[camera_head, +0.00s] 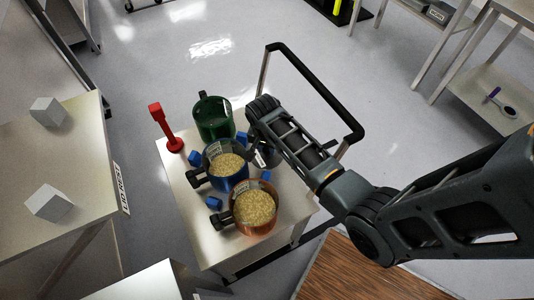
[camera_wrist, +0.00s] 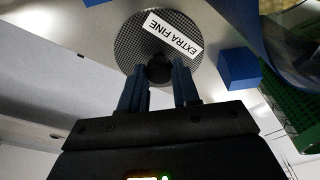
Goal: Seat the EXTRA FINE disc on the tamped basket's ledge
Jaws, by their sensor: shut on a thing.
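The EXTRA FINE disc (camera_wrist: 157,40) is a round dark mesh plate with a white label, seen in the wrist view. My gripper (camera_wrist: 160,74) is shut on the disc's dark knob, between two blue fingers. In the head view my arm hides most of the gripper and disc, to the right of the blue vessel. The blue vessel (camera_head: 236,183) and the copper vessel (camera_head: 237,217) both hold tan grains. I cannot tell from here which one holds the tamped basket, and no ledge is clear.
A green vessel (camera_head: 214,121) and a red tamper-like tool (camera_head: 170,138) stand at the back of the small table (camera_head: 192,232). Blue blocks (camera_head: 214,203) lie around the vessels; one shows beside the disc in the wrist view (camera_wrist: 239,68). A black-railed frame (camera_head: 318,90) stands behind.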

